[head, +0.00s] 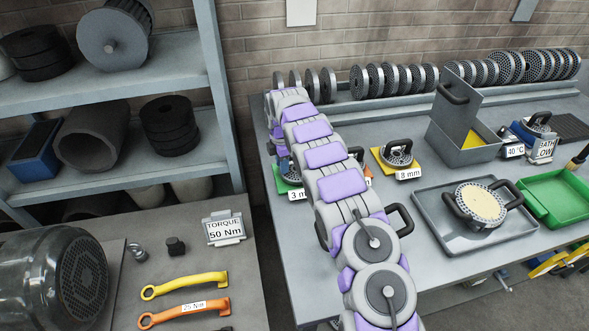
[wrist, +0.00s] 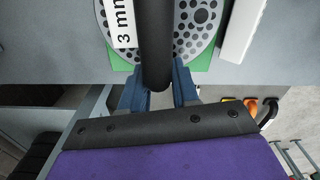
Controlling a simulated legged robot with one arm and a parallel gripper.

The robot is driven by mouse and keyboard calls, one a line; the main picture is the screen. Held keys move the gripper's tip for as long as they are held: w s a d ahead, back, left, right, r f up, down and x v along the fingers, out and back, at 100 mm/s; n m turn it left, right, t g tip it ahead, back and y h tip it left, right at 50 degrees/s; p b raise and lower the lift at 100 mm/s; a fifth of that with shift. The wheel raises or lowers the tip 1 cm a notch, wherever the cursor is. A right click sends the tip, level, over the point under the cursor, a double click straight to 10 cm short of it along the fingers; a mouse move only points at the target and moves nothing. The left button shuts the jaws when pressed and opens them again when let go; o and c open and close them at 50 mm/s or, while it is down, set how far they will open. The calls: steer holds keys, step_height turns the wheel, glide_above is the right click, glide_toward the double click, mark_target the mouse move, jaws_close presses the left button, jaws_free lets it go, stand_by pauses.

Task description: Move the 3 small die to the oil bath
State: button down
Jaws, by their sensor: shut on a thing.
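The 3 mm die (wrist: 205,25) is a grey perforated disc with a black bar handle (wrist: 155,45) and a "3 mm" label, over a green mat (wrist: 200,62) in the wrist view. My gripper (wrist: 160,88) has its blue fingers shut on that handle. Whether the die is clear of the mat, I cannot tell. In the head view my arm hides most of the die; the green mat (head: 284,181) and part of its label (head: 298,195) show.
An 8 mm die (head: 396,150) sits on a yellow mat. A grey tray (head: 435,232) holds a die with two black handles (head: 481,201). A green tray (head: 560,197) and signs (head: 514,150) are right of the bath. Several discs (head: 400,80) line the back rack.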

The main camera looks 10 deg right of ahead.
steer(key=shift+r+p, duration=1.15)
steer(key=shift+r, duration=2.1)
steer(key=shift+s+f, duration=0.1)
